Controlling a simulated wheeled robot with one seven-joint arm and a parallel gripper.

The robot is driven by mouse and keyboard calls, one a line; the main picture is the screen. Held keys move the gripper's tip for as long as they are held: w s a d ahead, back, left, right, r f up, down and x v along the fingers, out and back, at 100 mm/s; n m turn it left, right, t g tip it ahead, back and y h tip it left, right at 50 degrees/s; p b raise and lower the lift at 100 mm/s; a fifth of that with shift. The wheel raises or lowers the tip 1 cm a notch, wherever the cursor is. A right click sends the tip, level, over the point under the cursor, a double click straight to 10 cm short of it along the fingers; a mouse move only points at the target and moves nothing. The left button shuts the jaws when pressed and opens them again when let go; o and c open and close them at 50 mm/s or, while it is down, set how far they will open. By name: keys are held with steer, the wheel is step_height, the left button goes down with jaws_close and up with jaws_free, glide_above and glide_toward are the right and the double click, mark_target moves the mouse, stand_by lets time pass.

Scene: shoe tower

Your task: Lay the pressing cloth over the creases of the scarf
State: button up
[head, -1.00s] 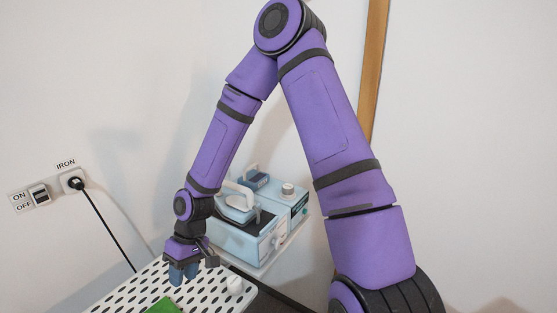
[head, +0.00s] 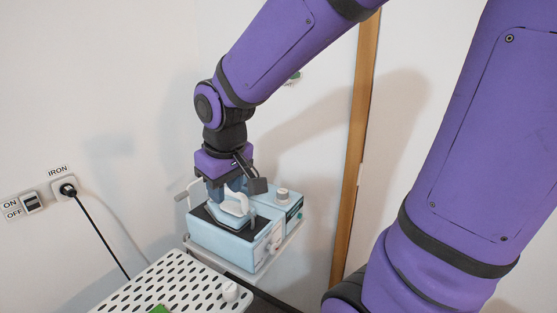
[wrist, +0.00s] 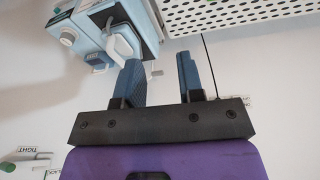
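A green piece (head: 160,309) shows at the bottom edge of the head view on the white perforated board (head: 182,283). I cannot tell whether it is the scarf or the pressing cloth, and no other cloth is in view. My gripper (head: 226,190) is raised beside and partly in front of the iron (head: 236,207) on its pale blue station (head: 225,240). In the wrist view my gripper (wrist: 160,72) has its two blue fingers apart, with nothing between them. The iron (wrist: 122,42) lies beyond the left finger there, and I cannot tell whether they touch.
A black cord runs down from the wall plug (head: 66,188), next to an ON/OFF switch (head: 32,202). The wall is close behind the station. The visible board top is mostly bare.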

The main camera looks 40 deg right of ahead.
steer(key=s+d+r+m+t, duration=0.1)
steer(key=s+d+r+t, duration=0.1)
steer(key=s+r, duration=0.6)
steer(key=s+d, duration=0.1)
steer(key=s, duration=0.3)
steer(key=shift+r+m+y, duration=0.3)
